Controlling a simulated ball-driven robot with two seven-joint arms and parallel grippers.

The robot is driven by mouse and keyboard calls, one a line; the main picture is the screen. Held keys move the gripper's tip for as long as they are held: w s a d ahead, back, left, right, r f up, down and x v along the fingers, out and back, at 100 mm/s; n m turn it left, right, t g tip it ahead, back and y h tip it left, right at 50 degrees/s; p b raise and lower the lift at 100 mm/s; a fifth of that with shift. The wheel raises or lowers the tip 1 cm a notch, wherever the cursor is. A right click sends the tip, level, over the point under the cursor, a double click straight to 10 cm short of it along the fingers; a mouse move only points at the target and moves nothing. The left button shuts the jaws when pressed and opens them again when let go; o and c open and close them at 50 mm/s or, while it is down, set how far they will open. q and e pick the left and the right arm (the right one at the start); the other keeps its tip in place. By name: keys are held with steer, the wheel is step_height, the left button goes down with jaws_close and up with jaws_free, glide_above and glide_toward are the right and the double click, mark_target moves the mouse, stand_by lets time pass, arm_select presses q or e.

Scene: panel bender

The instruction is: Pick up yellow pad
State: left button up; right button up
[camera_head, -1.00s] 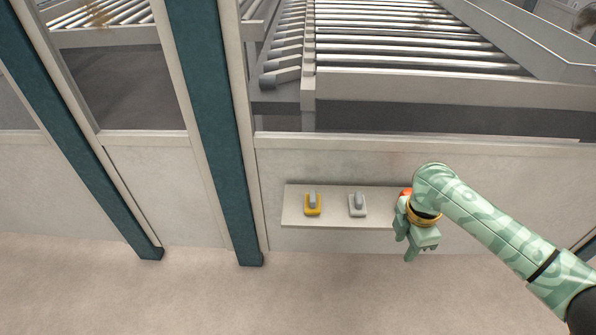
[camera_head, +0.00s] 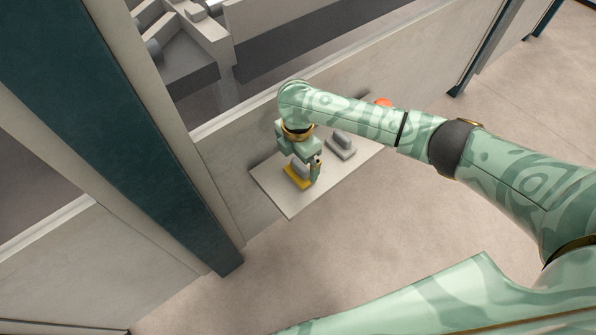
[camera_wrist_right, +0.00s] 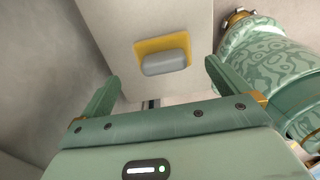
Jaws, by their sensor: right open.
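The yellow pad (camera_head: 296,182) lies on a pale shelf (camera_head: 289,206) fixed to the machine's front panel. A grey handle-like block sits on top of the pad. My right gripper (camera_head: 306,172) is at the pad, partly hiding it in the head view. In the right wrist view the yellow pad (camera_wrist_right: 160,47) with its grey block (camera_wrist_right: 165,63) lies ahead of and between the fingers of the open right gripper (camera_wrist_right: 163,80). Nothing is between the fingertips that I can see held. My left gripper is not in view.
A white pad (camera_head: 341,150) with a grey block sits beside the yellow one on the shelf. A dark teal post (camera_head: 130,120) stands left of the shelf. Floor in front is clear.

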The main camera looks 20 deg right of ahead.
mark_target(300, 164)
steer(key=f+b, duration=0.2)
steer(key=f, duration=0.1)
steer(key=f+b, duration=0.1)
steer(key=f, duration=0.1)
steer(key=shift+s+d+f, duration=0.15)
steer(key=shift+s+d, duration=0.05)
steer(key=shift+d, duration=0.05)
steer(key=shift+r, duration=0.2)
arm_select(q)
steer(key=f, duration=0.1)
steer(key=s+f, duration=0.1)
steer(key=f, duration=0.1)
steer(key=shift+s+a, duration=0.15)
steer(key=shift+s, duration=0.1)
arm_select(e)
steer(key=c, duration=1)
